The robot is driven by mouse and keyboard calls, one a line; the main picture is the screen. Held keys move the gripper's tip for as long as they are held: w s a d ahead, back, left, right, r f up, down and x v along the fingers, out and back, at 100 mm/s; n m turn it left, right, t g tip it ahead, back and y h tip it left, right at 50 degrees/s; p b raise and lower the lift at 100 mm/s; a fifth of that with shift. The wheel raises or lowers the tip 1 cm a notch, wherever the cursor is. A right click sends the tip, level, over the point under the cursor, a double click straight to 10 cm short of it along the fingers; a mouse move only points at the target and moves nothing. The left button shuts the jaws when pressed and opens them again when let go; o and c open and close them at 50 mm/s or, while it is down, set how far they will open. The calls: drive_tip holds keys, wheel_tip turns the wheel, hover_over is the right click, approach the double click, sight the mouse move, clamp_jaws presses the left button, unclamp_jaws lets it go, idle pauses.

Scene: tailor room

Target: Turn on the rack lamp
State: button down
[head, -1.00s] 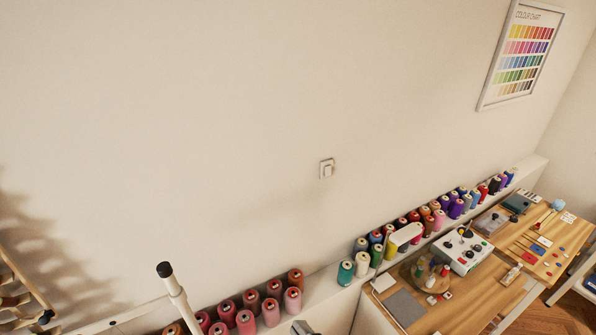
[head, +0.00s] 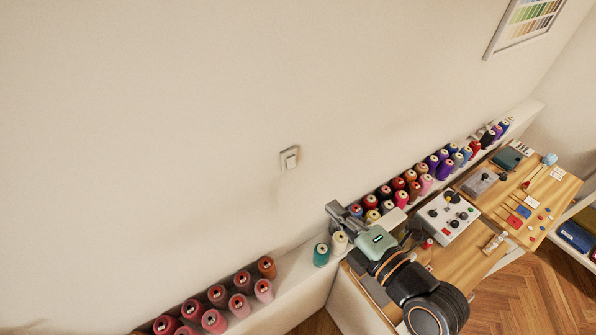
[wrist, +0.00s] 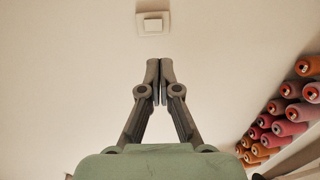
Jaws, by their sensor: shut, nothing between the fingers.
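A white square wall switch (head: 289,158) with a raised rocker is on the bare wall in the head view. It also shows at the top of the wrist view (wrist: 153,23). My gripper (head: 332,208) is over the shelf and points toward the wall, below and to the right of the switch. In the wrist view my gripper's fingertips (wrist: 160,68) are together and empty, with the switch just beyond them and visibly apart. No lamp is clearly seen in these views.
Red and pink spools (head: 217,296) stand on the wall shelf at lower left, with several more colours (head: 430,163) at right. A desk (head: 478,202) holds a white control box (head: 447,217) under and beside my arm. The wall around the switch is clear.

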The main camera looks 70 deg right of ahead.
sight(293, 167)
drive_tip(key=b+x, duration=0.1)
drive_tip(key=x, duration=1.2)
drive_tip(key=shift+r, duration=0.1)
drive_tip(key=shift+w+d, duration=0.35)
drive_tip(key=shift+w, duration=0.05)
drive_tip(key=shift+f, duration=0.25)
